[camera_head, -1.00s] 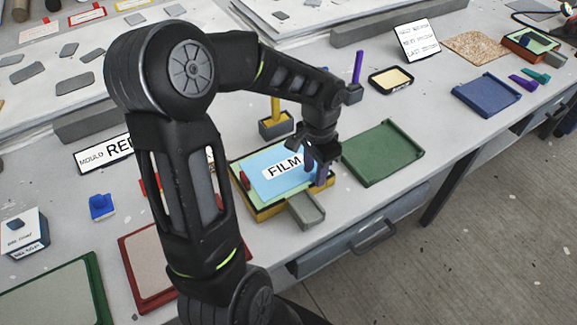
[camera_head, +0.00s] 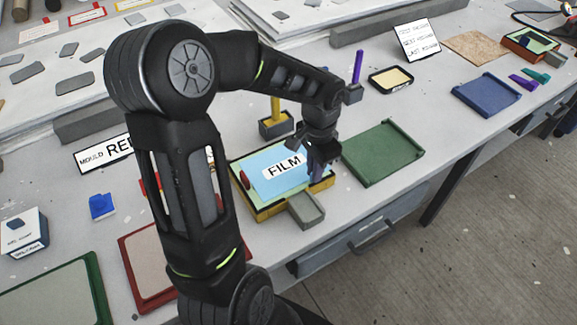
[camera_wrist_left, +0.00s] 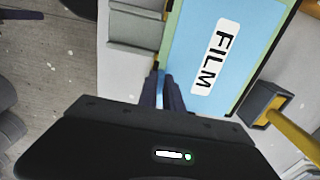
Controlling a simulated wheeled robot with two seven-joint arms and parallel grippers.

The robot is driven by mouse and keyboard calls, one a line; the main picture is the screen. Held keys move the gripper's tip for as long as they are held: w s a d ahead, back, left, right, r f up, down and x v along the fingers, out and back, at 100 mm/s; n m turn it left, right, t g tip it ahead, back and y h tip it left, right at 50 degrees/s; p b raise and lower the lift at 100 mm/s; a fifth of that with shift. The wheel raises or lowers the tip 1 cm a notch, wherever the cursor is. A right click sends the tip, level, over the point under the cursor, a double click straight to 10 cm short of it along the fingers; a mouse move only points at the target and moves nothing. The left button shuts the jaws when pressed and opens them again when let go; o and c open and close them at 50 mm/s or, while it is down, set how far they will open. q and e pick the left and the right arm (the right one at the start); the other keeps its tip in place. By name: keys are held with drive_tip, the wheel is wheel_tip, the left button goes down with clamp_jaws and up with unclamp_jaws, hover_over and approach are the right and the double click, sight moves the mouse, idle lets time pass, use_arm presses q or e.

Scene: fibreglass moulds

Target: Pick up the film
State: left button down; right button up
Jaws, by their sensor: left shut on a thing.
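The film (camera_head: 276,178) is a light blue sheet with a white label reading FILM. It lies over a yellow-edged tray (camera_head: 262,213) with a green inside, in the middle of the table. My left gripper (camera_head: 317,172) is at the film's right edge, pointing down, and shut on it. The film looks slightly raised or bowed near the gripper. In the left wrist view the gripper's dark fingers (camera_wrist_left: 168,92) are close together at the film's (camera_wrist_left: 222,60) edge. My right gripper does not show.
A grey holder (camera_head: 307,208) sits at the tray's front right corner. A green tray (camera_head: 383,152) lies to the right, and a grey pot with a yellow handle (camera_head: 275,122) stands behind. A blue tray (camera_head: 487,95) is farther right. Bare table lies between them.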

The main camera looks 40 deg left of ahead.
use_arm(q)
wheel_tip(320, 180, up, 10)
drive_tip(key=b, duration=0.1)
idle(0.6)
idle(1.9)
